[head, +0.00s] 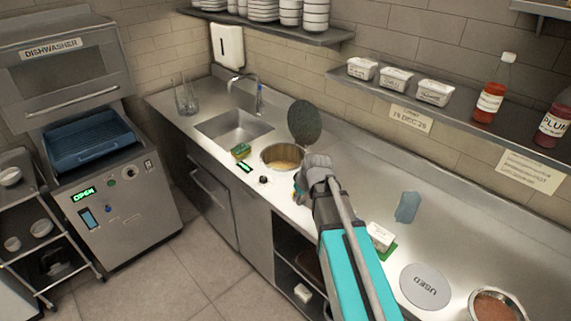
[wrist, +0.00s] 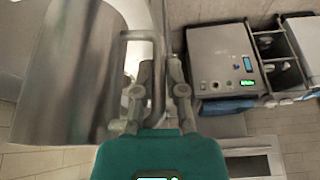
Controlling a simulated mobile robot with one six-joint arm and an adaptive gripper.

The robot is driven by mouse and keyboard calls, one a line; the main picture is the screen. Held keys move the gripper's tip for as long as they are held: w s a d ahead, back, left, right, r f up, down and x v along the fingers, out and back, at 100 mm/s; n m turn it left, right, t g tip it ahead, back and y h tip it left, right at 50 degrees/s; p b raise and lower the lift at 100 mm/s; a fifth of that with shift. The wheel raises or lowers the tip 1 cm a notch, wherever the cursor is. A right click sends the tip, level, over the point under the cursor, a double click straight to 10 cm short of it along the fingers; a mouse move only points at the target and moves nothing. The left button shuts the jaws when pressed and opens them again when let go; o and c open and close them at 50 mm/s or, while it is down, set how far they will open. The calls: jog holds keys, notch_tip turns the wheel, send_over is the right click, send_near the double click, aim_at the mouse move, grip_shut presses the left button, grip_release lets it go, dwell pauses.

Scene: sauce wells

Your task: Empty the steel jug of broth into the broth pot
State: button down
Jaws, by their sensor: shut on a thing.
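My gripper (head: 317,165) is shut on the handle of the steel jug; the wrist view shows the fingers (wrist: 158,90) around it. The jug (wrist: 85,75) fills the left of the wrist view as a shiny cylinder. In the head view a dark round end, which looks like the jug's (head: 305,121), faces the camera above the back right edge of the broth pot, so the jug appears tipped well over. The broth pot (head: 264,160) is a round well in the counter with tan liquid inside. The jug's mouth and any stream of broth are hidden.
Left of the pot are a sink (head: 232,127) with a tap, a green sponge (head: 241,150) and glasses. A wall shelf (head: 450,108) with tubs and bottles runs behind. To the right lie a blue cloth (head: 407,207) and a grey disc marked USED (head: 425,286).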

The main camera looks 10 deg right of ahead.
aim_at(299, 204)
jog(key=shift+f+b, duration=2.1)
jog(key=shift+f, duration=0.4)
jog(key=shift+s, duration=0.1)
